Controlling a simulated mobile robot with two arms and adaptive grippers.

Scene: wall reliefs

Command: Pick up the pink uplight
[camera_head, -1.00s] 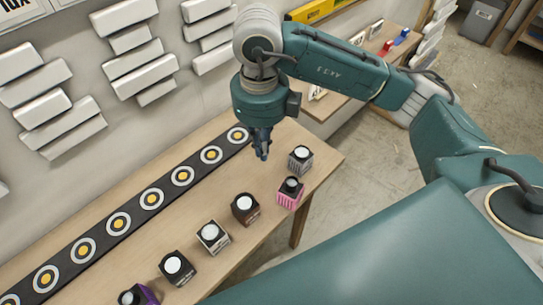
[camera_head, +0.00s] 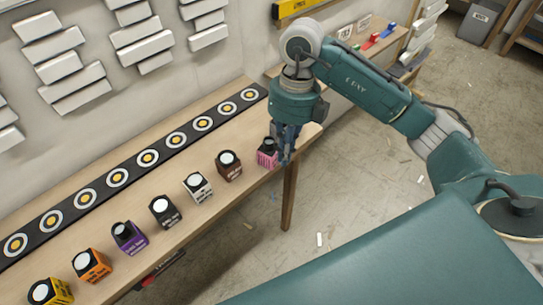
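The pink uplight (camera_head: 266,157), a small cube with a dark round top, stands near the right end of the wooden table. My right gripper (camera_head: 284,156) points down just beside it, on its right, and covers part of its right side. I cannot tell whether the fingers touch it or how far apart they are. My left gripper is out of view.
Other uplights stand in a row leftward: brown (camera_head: 229,166), white (camera_head: 197,187), black (camera_head: 165,211), purple (camera_head: 129,238), orange (camera_head: 91,265) and yellow (camera_head: 50,292). A dark strip with ringed circles (camera_head: 148,158) runs behind them. White wall blocks (camera_head: 143,28) hang above the table.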

